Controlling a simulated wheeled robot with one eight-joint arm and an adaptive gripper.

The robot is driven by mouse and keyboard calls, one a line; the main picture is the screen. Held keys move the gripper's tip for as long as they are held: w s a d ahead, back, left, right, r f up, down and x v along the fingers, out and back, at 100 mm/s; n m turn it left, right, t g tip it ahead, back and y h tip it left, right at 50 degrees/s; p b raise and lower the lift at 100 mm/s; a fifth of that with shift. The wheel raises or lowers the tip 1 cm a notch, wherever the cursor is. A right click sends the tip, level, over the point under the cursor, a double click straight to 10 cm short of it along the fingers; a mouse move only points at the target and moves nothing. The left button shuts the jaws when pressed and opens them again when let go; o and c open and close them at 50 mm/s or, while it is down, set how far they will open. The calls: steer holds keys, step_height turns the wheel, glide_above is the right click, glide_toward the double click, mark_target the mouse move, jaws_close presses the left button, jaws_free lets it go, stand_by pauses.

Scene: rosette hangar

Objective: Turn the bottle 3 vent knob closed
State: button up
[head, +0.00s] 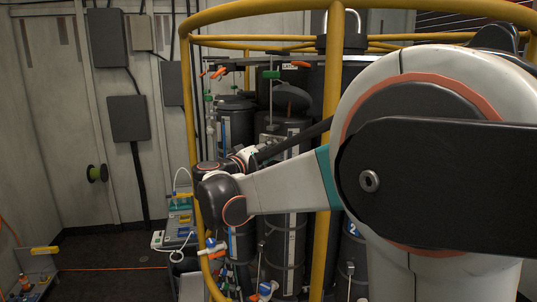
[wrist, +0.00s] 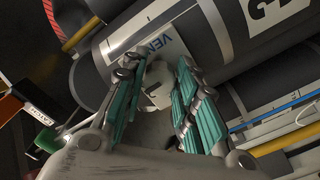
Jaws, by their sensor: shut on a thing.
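In the wrist view, a dark grey bottle 3 (wrist: 222,60) lies across the upper part of the picture, with a white label with a black 3 and a VENT label (wrist: 160,42). A small whitish vent knob (wrist: 157,88) with a dark mark sits just below that label. My gripper (wrist: 157,74), with teal ribbed pads, has one finger on each side of the knob and is shut on it. The knob's underside is hidden by the gripper. In the head view my arm reaches in among the dark bottles, and the fingers and knob cannot be made out.
Yellow cage bars (head: 188,110) stand close around the bottles, and my arm passes by them. A green-handled part (wrist: 47,140) and an orange-and-black part (wrist: 14,107) lie at the wrist view's left. A bench device (head: 178,222) stands left of the cage.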

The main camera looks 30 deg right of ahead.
steer(key=shift+f+m, duration=0.15)
steer(key=shift+m, duration=0.45)
steer(key=o, duration=1.1)
steer(key=shift+c, duration=0.2)
steer(key=v, duration=1.2)
